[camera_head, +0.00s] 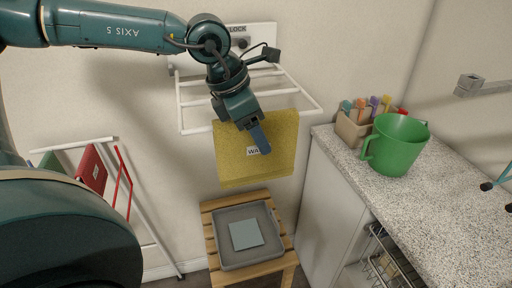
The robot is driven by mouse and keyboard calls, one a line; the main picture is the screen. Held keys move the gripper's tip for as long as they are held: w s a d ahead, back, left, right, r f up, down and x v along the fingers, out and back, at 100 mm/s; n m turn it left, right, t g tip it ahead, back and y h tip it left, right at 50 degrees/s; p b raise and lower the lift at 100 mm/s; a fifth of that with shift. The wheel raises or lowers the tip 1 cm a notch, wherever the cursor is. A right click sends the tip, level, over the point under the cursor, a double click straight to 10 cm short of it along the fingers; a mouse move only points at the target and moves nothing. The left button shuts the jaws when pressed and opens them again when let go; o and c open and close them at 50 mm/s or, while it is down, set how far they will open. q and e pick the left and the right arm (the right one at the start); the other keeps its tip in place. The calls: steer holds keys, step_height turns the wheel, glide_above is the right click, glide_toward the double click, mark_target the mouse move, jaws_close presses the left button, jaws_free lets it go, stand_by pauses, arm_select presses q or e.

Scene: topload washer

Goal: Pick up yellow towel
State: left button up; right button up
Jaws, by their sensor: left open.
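The yellow towel (230,165) hangs over the front bars of a white wall rack (305,97) in the upper middle. A small white label shows on its front. My left gripper (262,140) reaches in from the upper left and points down in front of the towel, covering part of it. Its blue finger overlaps the towel in the picture; whether it touches the cloth cannot be told. It is open, with no cloth seen between its fingers.
Below the towel, a wooden stool (213,203) bears a grey tray (228,263) with a pale blue square inside. At right, a speckled counter (440,205) holds a green pitcher (397,145) and a box of pegs (352,128). A drying rack (150,225) stands at left.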

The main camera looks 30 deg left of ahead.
arm_select(q)
steer(key=shift+c, duration=0.3)
steer(key=c, duration=1)
